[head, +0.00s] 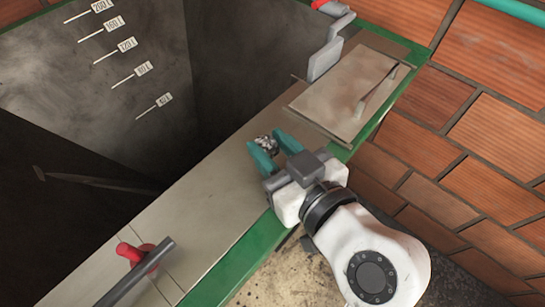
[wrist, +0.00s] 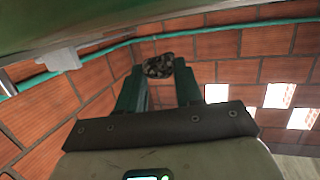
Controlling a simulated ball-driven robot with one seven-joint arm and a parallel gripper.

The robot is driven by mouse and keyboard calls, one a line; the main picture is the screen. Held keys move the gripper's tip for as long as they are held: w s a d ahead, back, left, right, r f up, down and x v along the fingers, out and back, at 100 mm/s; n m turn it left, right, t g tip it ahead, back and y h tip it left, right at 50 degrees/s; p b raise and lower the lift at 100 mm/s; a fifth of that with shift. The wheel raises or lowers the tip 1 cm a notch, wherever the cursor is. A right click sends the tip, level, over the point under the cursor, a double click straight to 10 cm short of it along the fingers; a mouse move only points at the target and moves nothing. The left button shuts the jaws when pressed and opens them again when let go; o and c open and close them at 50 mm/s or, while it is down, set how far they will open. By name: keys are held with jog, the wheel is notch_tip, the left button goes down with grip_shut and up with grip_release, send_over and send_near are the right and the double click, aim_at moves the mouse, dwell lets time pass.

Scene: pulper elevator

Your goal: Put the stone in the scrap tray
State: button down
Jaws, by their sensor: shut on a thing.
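The stone (head: 267,143) is a small speckled grey and dark lump. My gripper (head: 275,151) has teal fingers and is shut on the stone, which sits between the fingertips. In the wrist view the stone (wrist: 158,66) shows at the ends of the fingers of my gripper (wrist: 159,77). The scrap tray (head: 335,98) is a flat, light beige tray on the ledge, up and right of the gripper. The stone is outside the tray, a short way to its lower left. I cannot tell its exact height above the ledge.
A deep dark tank with a volume scale (head: 124,50) lies left of the grey ledge (head: 205,190). A long thin grey-brown piece (head: 382,88) lies at the tray's right side. A red-and-grey handle (head: 137,254) is at lower left. Brick wall (head: 460,120) stands right.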

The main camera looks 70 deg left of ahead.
jog(key=shift+f, duration=1.45)
jog(key=c, duration=0.7)
grip_release()
jog(key=shift+f, duration=0.1)
jog(key=shift+c, duration=0.2)
jog(key=shift+w+d+r, duration=0.1)
jog(key=shift+d+r, duration=0.1)
jog(key=shift+d, duration=0.15)
jog(key=v, duration=1.1)
jog(key=shift+d, duration=0.2)
jog(key=shift+r, duration=0.1)
